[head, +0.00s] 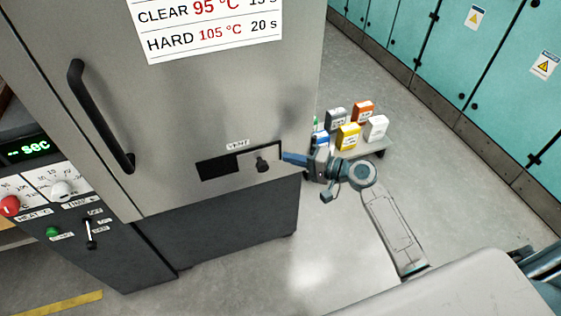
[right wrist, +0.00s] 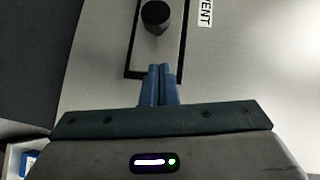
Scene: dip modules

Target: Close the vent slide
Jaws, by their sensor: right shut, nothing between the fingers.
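The vent slide (head: 258,158) is a grey plate with a dark round knob (head: 263,165), set in a black-framed slot low on the grey cabinet door. The plate covers the right part of the slot, and a dark opening (head: 217,167) shows at the left. The knob also shows at the top of the right wrist view (right wrist: 155,14). My right gripper (head: 286,157) is shut and empty, its fingertips at the slot's right end. My left gripper is not in view.
A black door handle (head: 100,115) stands out at the upper left. The control panel (head: 60,205) with knobs is at the far left. Several small boxes (head: 348,136) stand on a low shelf behind my right gripper. Open floor (head: 310,265) lies below the cabinet.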

